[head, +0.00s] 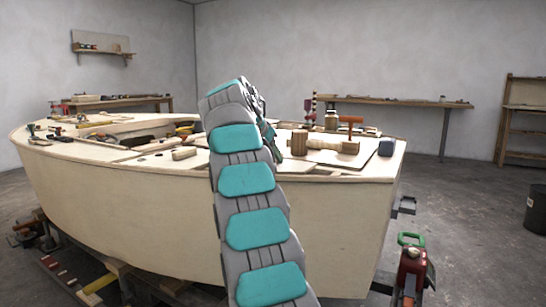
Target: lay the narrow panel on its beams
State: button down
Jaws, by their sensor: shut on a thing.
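The pale plywood hull (120,205) fills the middle of the head view. My gripper (271,150) points down over the deck, partly hidden behind my own arm. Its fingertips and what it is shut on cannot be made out. A pale flat panel (362,162) with a dark edge lies on the right part of the deck, with tools on it. I cannot tell whether it is the narrow panel. Openings in the deck show at the left (150,142), but the beams are not clear at this size.
A pale block (184,153) lies left of my arm. A red and green tool (411,266) stands low at right.

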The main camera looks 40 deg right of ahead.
jog(key=shift+f+b, duration=0.45)
jog(key=shift+f, duration=0.05)
jog(key=c, duration=0.6)
grip_release()
jog(key=shift+o, duration=0.2)
jog(key=p+v, duration=0.1)
jog(key=v, duration=0.6)
jog(key=shift+r, duration=0.15)
jog(key=shift+s+a+r, duration=0.1)
jog(key=shift+a+r, duration=0.05)
jog(key=shift+a, duration=0.1)
